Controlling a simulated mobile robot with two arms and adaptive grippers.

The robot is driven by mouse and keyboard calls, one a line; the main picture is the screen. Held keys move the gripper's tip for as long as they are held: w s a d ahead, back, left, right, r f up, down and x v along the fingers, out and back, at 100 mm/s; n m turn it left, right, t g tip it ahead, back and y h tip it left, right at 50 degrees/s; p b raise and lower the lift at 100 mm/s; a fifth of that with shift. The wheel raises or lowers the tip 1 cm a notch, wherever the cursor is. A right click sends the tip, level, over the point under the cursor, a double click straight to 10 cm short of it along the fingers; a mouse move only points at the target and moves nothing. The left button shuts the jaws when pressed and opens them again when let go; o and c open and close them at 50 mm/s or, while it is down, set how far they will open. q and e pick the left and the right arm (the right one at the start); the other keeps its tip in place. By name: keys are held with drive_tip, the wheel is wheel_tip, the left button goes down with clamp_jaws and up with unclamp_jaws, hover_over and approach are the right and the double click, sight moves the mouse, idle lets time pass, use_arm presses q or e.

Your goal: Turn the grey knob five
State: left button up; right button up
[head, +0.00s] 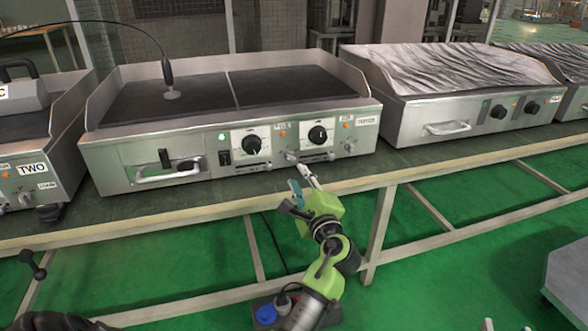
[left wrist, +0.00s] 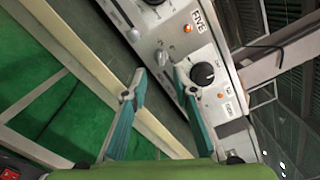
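The grey knob (head: 291,156) is a small metal knob low on the front panel of the middle griddle (head: 150,160). In the left wrist view the knob (left wrist: 162,57) shows just beyond and between my fingertips, below the FIVE label (left wrist: 199,20). My left gripper (head: 302,180) is in front of the panel, just below the knob. In the left wrist view the left gripper (left wrist: 160,72) has its teal fingers spread apart with nothing held. I cannot tell whether a fingertip touches the knob.
Black dials (head: 252,144) and (head: 317,135) sit close above the knob. Another small grey knob (head: 350,147) is to the right. A white-handled drawer (head: 167,174) is at left. A covered griddle (head: 455,80) stands on the right. The counter's front edge (head: 230,208) runs below.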

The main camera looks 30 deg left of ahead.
use_arm(q)
drive_tip(key=v, duration=0.2)
drive_tip(key=shift+s+d, duration=0.25)
idle(0.3)
